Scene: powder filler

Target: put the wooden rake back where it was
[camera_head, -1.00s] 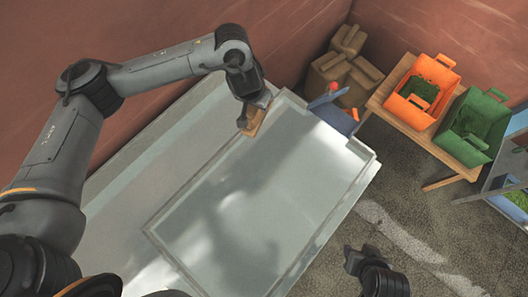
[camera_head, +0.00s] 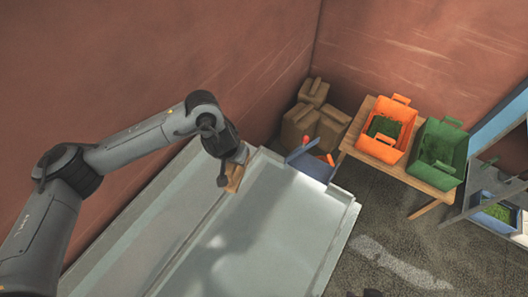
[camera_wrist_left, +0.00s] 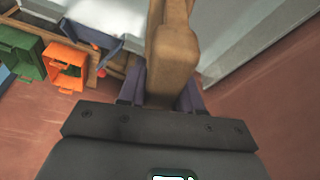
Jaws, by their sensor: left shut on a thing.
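The wooden rake (camera_head: 235,177) is a brown wooden piece held at the end of my left arm, above the far end of the pale metal table. My left gripper (camera_head: 236,157) is shut on it. In the left wrist view the rake (camera_wrist_left: 172,50) stands between the two fingers of the gripper (camera_wrist_left: 160,92) and reaches up out of the frame. Its far end is hidden there. My right gripper is not clearly in view; only a dark bit of my right arm shows at the bottom edge of the head view.
A blue container (camera_head: 312,167) with red-orange items stands at the table's far corner. Brown canisters (camera_head: 301,123) stand behind it. An orange bin (camera_head: 381,149) and a green bin (camera_head: 428,171) stand on a wooden bench (camera_head: 360,127). The metal table (camera_head: 275,225) is largely clear.

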